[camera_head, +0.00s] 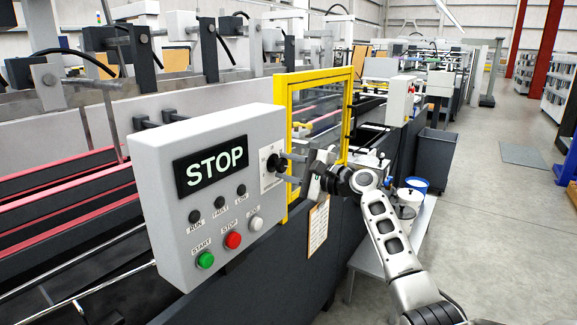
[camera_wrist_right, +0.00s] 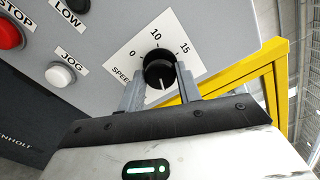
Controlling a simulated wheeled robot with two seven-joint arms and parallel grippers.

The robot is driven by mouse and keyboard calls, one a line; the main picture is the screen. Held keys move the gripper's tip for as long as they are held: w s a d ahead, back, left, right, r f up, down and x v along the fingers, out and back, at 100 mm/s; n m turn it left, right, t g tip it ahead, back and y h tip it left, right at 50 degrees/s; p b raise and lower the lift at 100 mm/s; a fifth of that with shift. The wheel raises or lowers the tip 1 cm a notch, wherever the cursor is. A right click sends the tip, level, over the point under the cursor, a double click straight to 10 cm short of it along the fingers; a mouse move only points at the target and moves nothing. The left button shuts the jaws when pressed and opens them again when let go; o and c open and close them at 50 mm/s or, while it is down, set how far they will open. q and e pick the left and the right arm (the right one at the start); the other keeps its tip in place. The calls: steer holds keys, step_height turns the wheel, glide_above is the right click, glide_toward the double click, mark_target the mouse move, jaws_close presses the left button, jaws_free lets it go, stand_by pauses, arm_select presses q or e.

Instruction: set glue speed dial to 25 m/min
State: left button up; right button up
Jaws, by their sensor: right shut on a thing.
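The glue speed dial (camera_head: 274,163) is a black knob on a white scale plate at the right end of the grey control box (camera_head: 160,215). In the right wrist view the dial (camera_wrist_right: 159,68) shows the numbers 0, 10 and 15 around it; the lower part of the scale is hidden. A white mark on the knob shows at its lower edge, towards my gripper. My right gripper (camera_head: 284,167) is shut on the dial, with one finger on each side of it, also in the wrist view (camera_wrist_right: 160,88). My left gripper is not in view.
The box has a display reading STOP (camera_head: 211,171), lamps, a green START button (camera_head: 205,260), a red STOP button (camera_head: 233,240) and a white JOG button (camera_head: 256,223). A yellow guard frame (camera_head: 283,110) stands close behind the dial. Open floor lies to the right.

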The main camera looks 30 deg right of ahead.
steer(key=shift+m, duration=0.6)
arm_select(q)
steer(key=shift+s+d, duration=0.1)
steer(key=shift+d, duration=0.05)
arm_select(e)
steer(key=o, duration=1)
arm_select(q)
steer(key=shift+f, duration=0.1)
arm_select(e)
steer(key=shift+s, duration=0.15)
steer(key=shift+s+d+f, duration=0.1)
steer(key=shift+s+d, duration=0.1)
steer(key=shift+s, duration=0.1)
arm_select(q)
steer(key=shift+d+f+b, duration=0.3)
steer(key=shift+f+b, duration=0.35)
steer(key=shift+b, duration=1.15)
arm_select(e)
steer(key=v, duration=1.5)
